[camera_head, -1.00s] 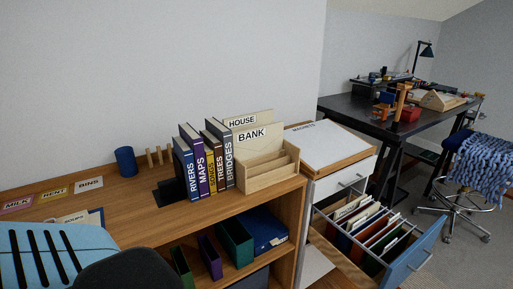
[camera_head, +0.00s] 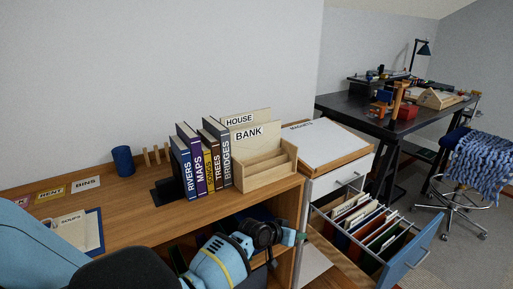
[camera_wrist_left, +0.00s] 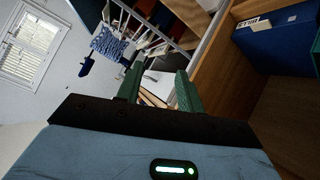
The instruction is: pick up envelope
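I cannot make out a certain envelope in either view. Pale upright pieces labelled HOUSE (camera_head: 240,120) and BANK (camera_head: 249,133) are at the wooden letter rack (camera_head: 268,180) on the desk. My left gripper (camera_head: 298,237) is in front of the shelf below the desk top, at its right end, pointing right towards the open file drawer. In the left wrist view its two green fingers (camera_wrist_left: 159,84) are apart with nothing between them. A white patch (camera_wrist_left: 160,78) shows beyond the fingertips; I cannot tell what it is. My right gripper is not in view.
The open drawer (camera_head: 409,262) holds several files. Books (camera_head: 205,165), a blue cup (camera_head: 122,160) and a SOUPS clipboard (camera_head: 96,228) are on the desk. A stool with a blue blanket (camera_head: 484,160) stands at right.

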